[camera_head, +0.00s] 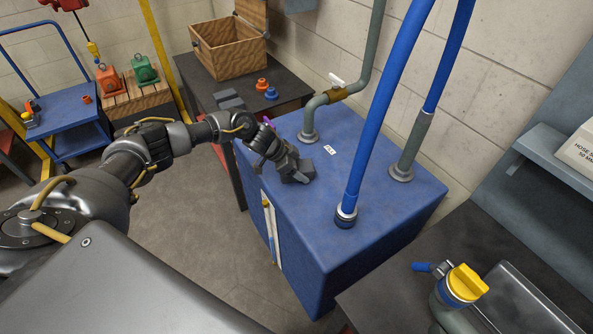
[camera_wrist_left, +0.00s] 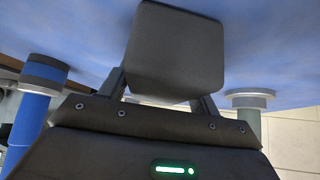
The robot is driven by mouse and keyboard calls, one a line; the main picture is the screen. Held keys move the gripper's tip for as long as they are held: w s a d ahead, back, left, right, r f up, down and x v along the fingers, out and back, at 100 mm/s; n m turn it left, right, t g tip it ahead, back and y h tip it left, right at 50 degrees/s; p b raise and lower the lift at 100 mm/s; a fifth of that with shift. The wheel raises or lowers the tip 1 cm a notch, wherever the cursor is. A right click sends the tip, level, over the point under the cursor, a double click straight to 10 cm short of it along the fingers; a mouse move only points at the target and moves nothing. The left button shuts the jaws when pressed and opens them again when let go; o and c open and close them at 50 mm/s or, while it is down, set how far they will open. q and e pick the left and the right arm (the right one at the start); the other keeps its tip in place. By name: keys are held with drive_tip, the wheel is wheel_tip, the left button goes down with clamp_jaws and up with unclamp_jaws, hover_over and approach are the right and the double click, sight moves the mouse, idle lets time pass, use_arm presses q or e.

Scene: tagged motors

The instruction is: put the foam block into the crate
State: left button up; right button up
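The foam block (camera_head: 301,174) is a dark grey block at the tip of my left gripper (camera_head: 289,163), over the top of the blue cabinet (camera_head: 395,217). In the left wrist view the foam block (camera_wrist_left: 178,58) sits between the two fingers (camera_wrist_left: 163,92), which look closed on its sides; the block hides their tips. I cannot tell whether the block touches the blue top. The wooden crate (camera_head: 229,59) stands open, with its lid up, on a dark table at the back, left of and beyond my left gripper. My right gripper is not in view.
Grey blocks (camera_head: 229,99), an orange fitting (camera_head: 262,84) and a blue fitting (camera_head: 271,94) lie before the crate. A grey pipe (camera_head: 311,118) and blue hoses (camera_head: 376,110) rise from the cabinet top. A blue cart (camera_head: 66,108) stands at left.

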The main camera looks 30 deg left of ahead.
use_arm(q)
drive_tip(key=c, duration=0.7)
drive_tip(key=shift+o, duration=0.2)
drive_tip(key=shift+r, duration=0.1)
